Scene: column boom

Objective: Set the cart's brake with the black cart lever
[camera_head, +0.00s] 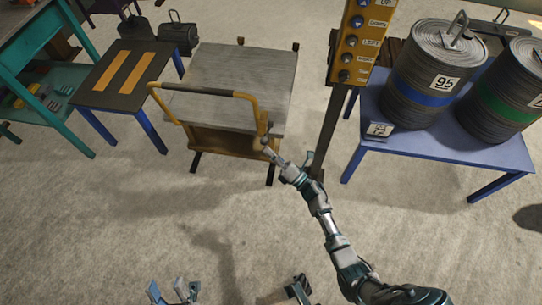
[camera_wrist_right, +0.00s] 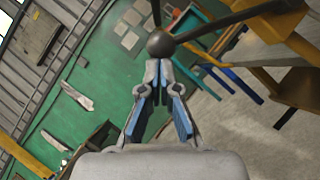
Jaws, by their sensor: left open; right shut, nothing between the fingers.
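The cart (camera_head: 232,85) has a grey top and a yellow frame with a raised yellow push handle (camera_head: 205,91). The black cart lever (camera_wrist_right: 225,20) shows in the right wrist view as a dark rod with a round black knob (camera_wrist_right: 160,43) at its end. My right gripper (camera_wrist_right: 156,68) is shut and empty, its fingertips right at the knob; I cannot tell whether they touch it. In the head view my right gripper (camera_head: 270,151) is at the cart's near right corner, where the lever is hard to make out. My left gripper (camera_head: 174,291) is open and empty at the bottom edge, away from the cart.
A yellow button panel (camera_head: 352,45) on a dark post stands right of the cart. A blue table (camera_head: 450,150) with two ribbed drums (camera_head: 433,75) is further right. A low striped table (camera_head: 122,75) stands left. The floor in front is clear.

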